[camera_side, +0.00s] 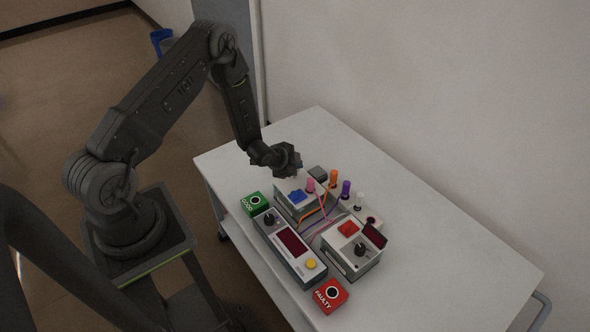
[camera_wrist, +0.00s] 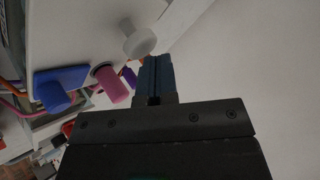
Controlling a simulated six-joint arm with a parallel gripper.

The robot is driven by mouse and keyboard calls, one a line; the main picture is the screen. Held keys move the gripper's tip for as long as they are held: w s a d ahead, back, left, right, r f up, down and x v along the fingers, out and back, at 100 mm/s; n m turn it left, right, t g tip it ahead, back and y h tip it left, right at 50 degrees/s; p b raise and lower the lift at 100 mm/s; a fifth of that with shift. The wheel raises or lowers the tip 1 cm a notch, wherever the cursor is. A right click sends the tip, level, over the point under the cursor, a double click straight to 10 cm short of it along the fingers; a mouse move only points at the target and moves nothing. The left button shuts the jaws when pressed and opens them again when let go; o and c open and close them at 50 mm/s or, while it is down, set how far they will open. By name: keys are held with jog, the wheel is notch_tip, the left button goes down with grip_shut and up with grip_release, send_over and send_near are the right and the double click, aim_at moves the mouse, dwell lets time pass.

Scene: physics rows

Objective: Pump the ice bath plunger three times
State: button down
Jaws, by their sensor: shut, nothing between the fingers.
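My gripper (camera_side: 292,174) is over the back left end of a white-topped grey box (camera_side: 285,187). In the wrist view its fingers (camera_wrist: 155,72) are together and empty. A pale round-headed knob (camera_wrist: 138,40), which looks like the plunger, stands on the white surface close beside the fingertips. I cannot tell whether they touch. In the side view my gripper hides this knob. A blue block (camera_side: 297,196) and a pink plug (camera_side: 310,185) are on the same box. They also show in the wrist view, the blue block (camera_wrist: 55,90) left of the pink plug (camera_wrist: 111,84).
Orange (camera_side: 333,178), purple (camera_side: 346,189) and white (camera_side: 360,202) plugs stand to the right. The table's right (camera_side: 450,260) is clear.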

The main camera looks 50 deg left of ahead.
jog(key=shift+f, duration=0.9)
dwell(0.6)
jog(key=shift+r, duration=1.6)
jog(key=shift+r, duration=2.55)
notch_tip(320, 180, up, 4)
jog(key=shift+f, duration=0.1)
dwell(0.5)
jog(key=shift+f, duration=0.1)
